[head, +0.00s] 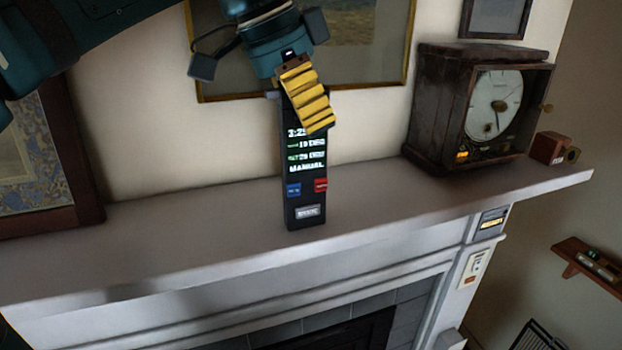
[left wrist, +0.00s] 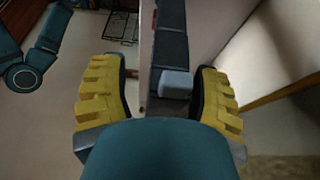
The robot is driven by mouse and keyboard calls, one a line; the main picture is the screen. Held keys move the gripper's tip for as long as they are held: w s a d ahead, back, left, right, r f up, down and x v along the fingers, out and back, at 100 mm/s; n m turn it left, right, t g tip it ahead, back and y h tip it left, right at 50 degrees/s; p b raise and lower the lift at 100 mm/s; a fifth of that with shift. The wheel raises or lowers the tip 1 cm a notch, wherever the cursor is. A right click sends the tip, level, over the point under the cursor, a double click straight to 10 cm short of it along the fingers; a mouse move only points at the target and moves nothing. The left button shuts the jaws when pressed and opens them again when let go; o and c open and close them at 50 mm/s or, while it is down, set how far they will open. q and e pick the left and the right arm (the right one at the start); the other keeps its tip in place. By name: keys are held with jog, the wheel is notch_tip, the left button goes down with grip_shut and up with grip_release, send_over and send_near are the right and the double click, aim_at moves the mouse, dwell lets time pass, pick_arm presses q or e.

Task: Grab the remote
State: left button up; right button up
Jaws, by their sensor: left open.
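A black remote (head: 306,195) stands upright on the white mantel in the head view, with a lit text screen and blue and red buttons. My left gripper (head: 308,100) is at its top end, its yellow fingers overlapping the upper part of the remote and hiding it. In the left wrist view the yellow fingers are spread apart (left wrist: 165,90). Contact with the fingers cannot be told. My right gripper is not in view.
The mantel (head: 190,235) is clear left and right of the remote. An old brown clock (head: 440,110) and a small box (head: 549,148) stand to the right. A framed picture (head: 360,75) hangs behind my gripper. Another frame (head: 85,170) leans at the left.

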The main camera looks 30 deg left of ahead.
pick_arm(q)
jog(key=shift+w+d+f, duration=0.1)
jog(key=shift+w+f, duration=0.05)
jog(key=shift+f, duration=0.25)
jog(key=shift+w+f, duration=0.1)
jog(key=shift+f, duration=0.2)
grip_shut()
